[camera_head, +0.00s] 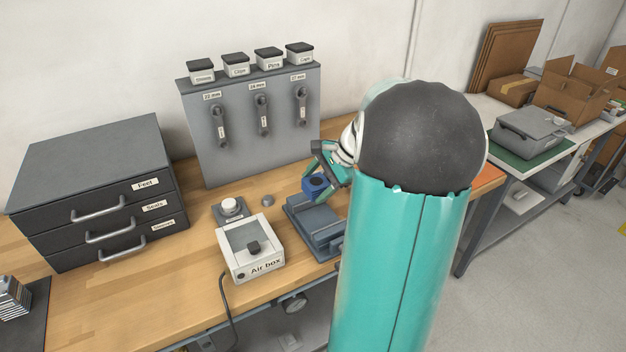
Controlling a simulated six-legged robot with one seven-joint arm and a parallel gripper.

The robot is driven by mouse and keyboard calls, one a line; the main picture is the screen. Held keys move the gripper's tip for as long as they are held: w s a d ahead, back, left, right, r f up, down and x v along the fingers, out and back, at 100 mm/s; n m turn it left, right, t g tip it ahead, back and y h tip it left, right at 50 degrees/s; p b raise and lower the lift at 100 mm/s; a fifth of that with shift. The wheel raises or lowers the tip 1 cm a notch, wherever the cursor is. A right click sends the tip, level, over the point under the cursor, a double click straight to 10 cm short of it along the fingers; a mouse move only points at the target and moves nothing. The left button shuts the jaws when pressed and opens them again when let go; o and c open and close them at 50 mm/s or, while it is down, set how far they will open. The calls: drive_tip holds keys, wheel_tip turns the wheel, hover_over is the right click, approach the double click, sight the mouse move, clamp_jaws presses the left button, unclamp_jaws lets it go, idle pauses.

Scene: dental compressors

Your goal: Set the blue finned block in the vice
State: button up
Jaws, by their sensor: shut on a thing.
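My gripper (323,172), teal and white, is at the right part of the wooden bench and is shut on a blue block (316,186). The block has a dark round opening facing the camera; its fins are too small to make out. The block is held over the back end of the blue-grey vice (318,236). I cannot tell whether it touches the vice. The vice sits on the bench, and its right side is hidden behind my arm.
A white box marked "Air box" (262,267) stands left of the vice, with a white-knobbed device (231,208) and a small grey ball (268,201) behind. A tool panel (240,150) rises at the back. A drawer cabinet (100,190) fills the left.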

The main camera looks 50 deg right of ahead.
drive_tip(key=shift+w+f, duration=0.1)
drive_tip(key=shift+f, duration=2.2)
drive_tip(key=shift+d+f, duration=0.1)
drive_tip(key=shift+f, duration=0.1)
drive_tip(key=shift+f, duration=1.4)
